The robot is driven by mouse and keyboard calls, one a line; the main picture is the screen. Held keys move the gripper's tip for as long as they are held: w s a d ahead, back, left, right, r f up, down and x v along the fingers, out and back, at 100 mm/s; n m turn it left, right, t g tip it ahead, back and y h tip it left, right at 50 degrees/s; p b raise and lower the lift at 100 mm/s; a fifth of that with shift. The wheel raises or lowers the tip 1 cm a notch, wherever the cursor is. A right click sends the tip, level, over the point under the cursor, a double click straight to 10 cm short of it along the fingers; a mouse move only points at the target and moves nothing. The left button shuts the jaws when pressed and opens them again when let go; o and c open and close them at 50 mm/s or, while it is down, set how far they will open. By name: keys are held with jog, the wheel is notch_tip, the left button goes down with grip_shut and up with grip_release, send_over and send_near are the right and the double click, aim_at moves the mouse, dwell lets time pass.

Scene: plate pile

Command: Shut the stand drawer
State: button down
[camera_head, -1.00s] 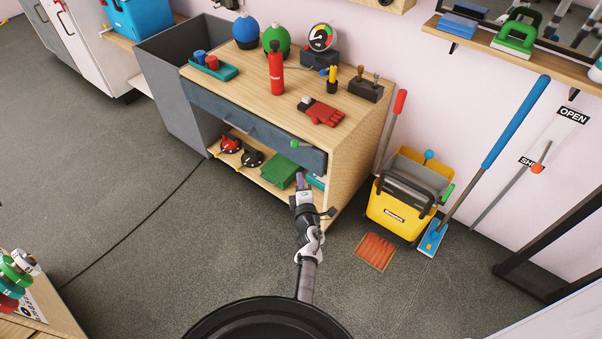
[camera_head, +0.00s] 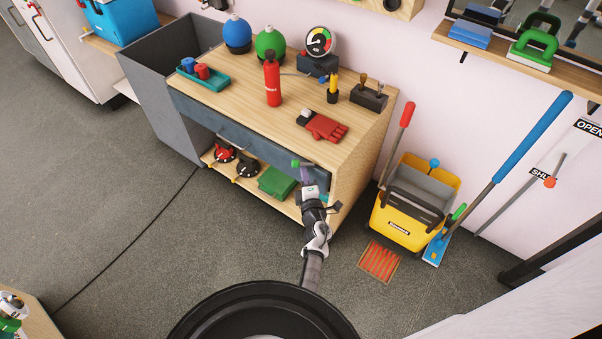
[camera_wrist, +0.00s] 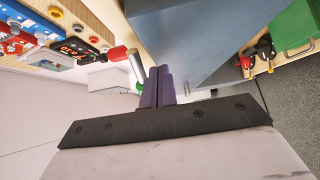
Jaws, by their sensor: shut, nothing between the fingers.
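The stand (camera_head: 290,120) has a wooden top and a long blue-grey drawer (camera_head: 245,146) under it, with a bar handle on its front. I cannot tell from this angle how far the drawer is out. My gripper (camera_head: 306,178) is at the drawer's right end, its purple fingers shut and empty. In the wrist view the fingers (camera_wrist: 160,86) are together beside the large blue-grey drawer surface (camera_wrist: 205,40). I cannot tell whether they touch it. A small green-tipped piece (camera_head: 301,163) shows just beyond the fingertips.
Red and black tools (camera_head: 246,165) and a green box (camera_head: 277,182) lie on the lower shelf. A red extinguisher (camera_head: 272,82) and red glove (camera_head: 326,127) are on top. A yellow mop bucket (camera_head: 405,222) stands right of the stand.

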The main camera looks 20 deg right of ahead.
jog(key=shift+w+d, duration=0.2)
jog(key=shift+d, duration=0.05)
dwell(0.3)
jog(key=shift+w+d, duration=0.5)
jog(key=shift+d, duration=0.2)
jog(key=shift+w+d+r, duration=0.1)
jog(key=shift+d+r, duration=0.05)
jog(key=shift+r, duration=0.05)
